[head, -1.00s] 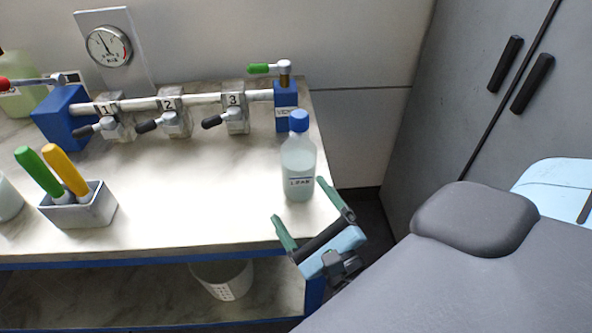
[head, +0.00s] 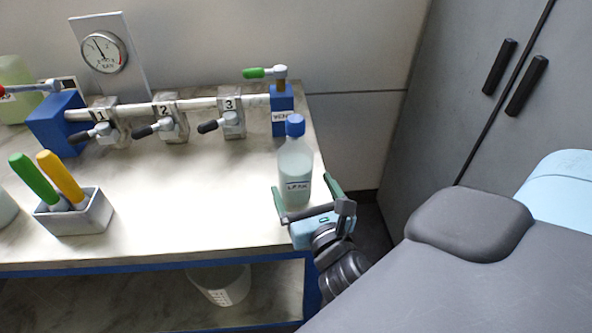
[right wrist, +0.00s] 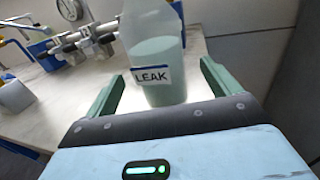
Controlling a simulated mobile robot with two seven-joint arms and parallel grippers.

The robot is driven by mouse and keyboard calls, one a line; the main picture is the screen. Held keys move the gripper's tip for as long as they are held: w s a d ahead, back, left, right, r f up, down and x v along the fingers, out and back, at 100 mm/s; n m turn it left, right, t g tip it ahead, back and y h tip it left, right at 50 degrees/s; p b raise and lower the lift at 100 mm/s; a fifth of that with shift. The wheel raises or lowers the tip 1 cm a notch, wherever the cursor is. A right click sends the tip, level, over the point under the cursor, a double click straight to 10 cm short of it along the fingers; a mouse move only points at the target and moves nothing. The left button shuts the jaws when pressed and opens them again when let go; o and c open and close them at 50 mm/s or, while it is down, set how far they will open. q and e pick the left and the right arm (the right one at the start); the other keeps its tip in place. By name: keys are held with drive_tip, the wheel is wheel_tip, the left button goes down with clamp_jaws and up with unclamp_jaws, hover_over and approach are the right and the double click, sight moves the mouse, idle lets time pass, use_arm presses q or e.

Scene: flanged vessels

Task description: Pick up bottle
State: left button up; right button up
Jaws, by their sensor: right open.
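The bottle (head: 295,165) is clear with a blue cap, a pale liquid and a label reading LEAK. It stands upright near the right end of the table. My right gripper (head: 306,188) is open just in front of the bottle, its green fingers pointing toward it. In the right wrist view the bottle (right wrist: 155,50) shows ahead, between the lines of the two open fingers (right wrist: 160,85). I cannot tell whether the fingertips reach past its sides. My left gripper is not in view.
A pipe manifold (head: 170,108) with numbered valves and a gauge (head: 104,52) stand behind. A grey holder (head: 75,213) with green and yellow handles sits at left. A white bucket (head: 220,285) is on the lower shelf. The table (head: 190,210) is clear left of the bottle.

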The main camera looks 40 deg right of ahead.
sight(295, 132)
drive_tip(key=x, duration=0.3)
drive_tip(key=p+x, duration=0.1)
drive_tip(key=shift+w+r, duration=0.3)
drive_tip(key=shift+w, duration=0.25)
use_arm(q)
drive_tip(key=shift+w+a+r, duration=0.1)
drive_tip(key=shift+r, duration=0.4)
use_arm(e)
drive_tip(key=shift+f, duration=0.1)
